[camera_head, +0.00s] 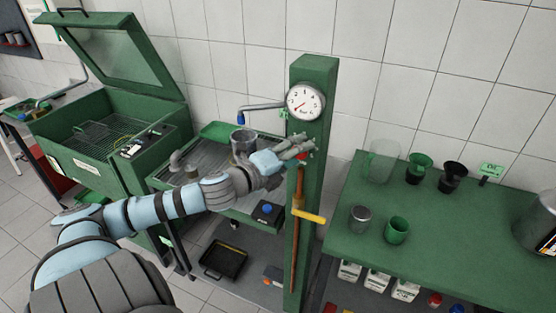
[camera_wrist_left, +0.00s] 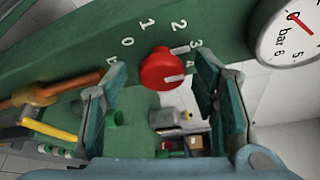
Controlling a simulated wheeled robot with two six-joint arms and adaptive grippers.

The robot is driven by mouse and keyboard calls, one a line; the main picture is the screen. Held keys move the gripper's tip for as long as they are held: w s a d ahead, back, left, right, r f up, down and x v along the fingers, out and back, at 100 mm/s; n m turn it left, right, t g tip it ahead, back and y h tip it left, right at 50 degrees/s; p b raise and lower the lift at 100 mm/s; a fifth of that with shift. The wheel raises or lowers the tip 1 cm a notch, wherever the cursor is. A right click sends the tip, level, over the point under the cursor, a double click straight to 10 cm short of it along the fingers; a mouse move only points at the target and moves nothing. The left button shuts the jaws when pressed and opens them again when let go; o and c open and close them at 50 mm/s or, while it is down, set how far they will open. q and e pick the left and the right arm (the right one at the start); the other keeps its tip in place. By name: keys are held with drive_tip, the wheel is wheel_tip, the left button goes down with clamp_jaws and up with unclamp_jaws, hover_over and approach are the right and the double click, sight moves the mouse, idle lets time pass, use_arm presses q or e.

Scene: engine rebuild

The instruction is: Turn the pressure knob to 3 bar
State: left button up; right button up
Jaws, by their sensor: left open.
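The red pressure knob (camera_wrist_left: 162,73) sits on the green post (camera_wrist_left: 60,60), beside an arc of white numbers. White marks show on and beside it; I cannot tell its exact setting. A little of its red shows in the head view (camera_head: 302,156). My left gripper (camera_head: 309,147) is at the post. In the left wrist view its fingers (camera_wrist_left: 160,68) are open, one each side of the knob, with gaps. The round white bar gauge (camera_head: 305,102) is above the knob; its red needle points to the lower left. It is partly cut off in the wrist view (camera_wrist_left: 290,30).
An orange-brown pipe with a yellow lever (camera_head: 308,215) runs down the post below the knob. A metal spout (camera_head: 262,107) juts left from the post. A green bench (camera_head: 450,225) with cups stands at right, a green washer cabinet (camera_head: 110,120) at left.

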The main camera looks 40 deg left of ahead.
use_arm(q)
drive_tip(key=s+d+f+n+t+y+b, duration=0.3)
drive_tip(key=s+n+b, duration=0.35)
drive_tip(key=n, duration=0.65)
drive_tip(key=s+d+f+n+t+y+b, duration=0.25)
drive_tip(key=s+n+y+b, duration=0.35)
drive_tip(key=n, duration=0.7)
drive_tip(key=w+a+f+m+g+h+b, duration=0.1)
drive_tip(key=f+g, duration=0.3)
drive_tip(key=f, duration=1)
drive_tip(key=w+a+f+m+g+h+b, duration=0.1)
drive_tip(key=w+a+f+g+h, duration=0.1)
drive_tip(key=f, duration=1.2)
drive_tip(key=shift+w+a+m+g, duration=0.3)
drive_tip(key=shift+a+g, duration=0.2)
drive_tip(key=shift+g, duration=0.35)
use_arm(e)
wheel_tip(320, 180, down, 14)
use_arm(q)
drive_tip(key=shift+f, duration=0.1)
